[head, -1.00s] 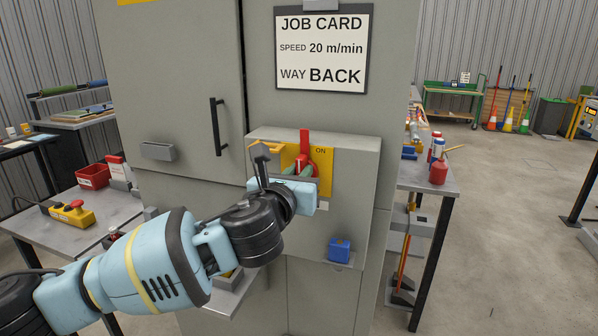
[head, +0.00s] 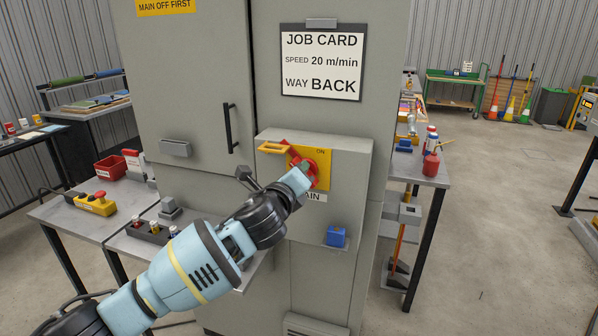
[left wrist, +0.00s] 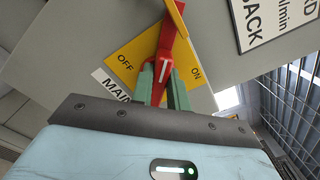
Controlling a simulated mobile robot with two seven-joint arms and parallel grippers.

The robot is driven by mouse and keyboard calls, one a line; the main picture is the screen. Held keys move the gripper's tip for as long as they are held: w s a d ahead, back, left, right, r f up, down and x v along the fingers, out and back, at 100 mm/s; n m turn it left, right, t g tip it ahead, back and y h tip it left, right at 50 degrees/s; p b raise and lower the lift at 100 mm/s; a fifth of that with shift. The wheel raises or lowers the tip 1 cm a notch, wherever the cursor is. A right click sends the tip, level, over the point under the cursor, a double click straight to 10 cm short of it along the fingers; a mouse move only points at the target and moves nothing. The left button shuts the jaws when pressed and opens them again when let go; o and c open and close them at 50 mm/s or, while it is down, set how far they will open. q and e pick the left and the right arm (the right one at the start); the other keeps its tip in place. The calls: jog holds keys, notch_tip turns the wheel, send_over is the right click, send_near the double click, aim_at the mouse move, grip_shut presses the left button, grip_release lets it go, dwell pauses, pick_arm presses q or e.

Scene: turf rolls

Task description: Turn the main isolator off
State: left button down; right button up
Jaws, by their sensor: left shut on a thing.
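The main isolator is a red handle (head: 291,147) on a yellow plate (head: 345,174), fixed to a grey box on the cabinet. "ON" shows at the plate's upper right. The handle leans up and to the left, away from "ON". In the left wrist view the red handle (left wrist: 168,48) lies between the "OFF" and "ON" words, with a white line on it. My left gripper (left wrist: 162,82) is shut on the handle with its green fingers either side. In the head view my left gripper (head: 306,170) partly hides the plate, including "OFF". My right gripper is not in view.
A yellow bracket (head: 273,148) sticks out beside the handle's upper end. A blue block (head: 336,236) sits low on the box. A job card (head: 322,62) hangs above. Benches stand left and right; a red bin (head: 110,168) is on the left one.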

pick_arm(q)
jog(key=n, duration=0.8)
jog(key=shift+a+f+n, duration=0.15)
jog(key=shift+f+n, duration=0.25)
dwell(0.4)
jog(key=c, duration=1.4)
grip_release()
jog(key=shift+o, duration=0.2)
jog(key=v, duration=0.7)
jog(key=shift+s, duration=0.35)
jog(key=shift+a, duration=0.1)
